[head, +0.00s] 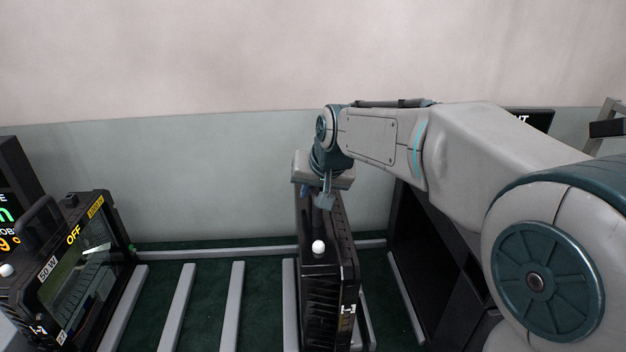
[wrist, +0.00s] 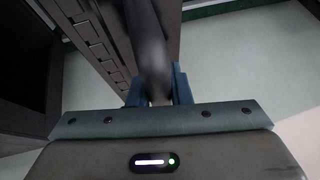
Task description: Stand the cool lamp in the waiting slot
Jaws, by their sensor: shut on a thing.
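My gripper (head: 322,198) is shut on the handle (wrist: 148,45) of a black floodlight (head: 328,265). The floodlight hangs upright and edge-on below the gripper, with fins along its side and a white knob. In the head view it is over the grey rails, between one rail on its left and another on its right. Its lower end is cut off, so I cannot tell whether it touches the base. In the wrist view the blue fingers close around the dark handle and the floodlight's body (wrist: 100,45) lies behind. Nothing readable here marks it as the cool lamp.
Another floodlight (head: 75,265), marked "50 W" and "OFF", stands at the left beside a dark display (head: 12,215). Grey rails (head: 232,305) on a dark green base (head: 205,300) leave empty slots between the two floodlights. A dark panel (head: 425,250) stands close on the right.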

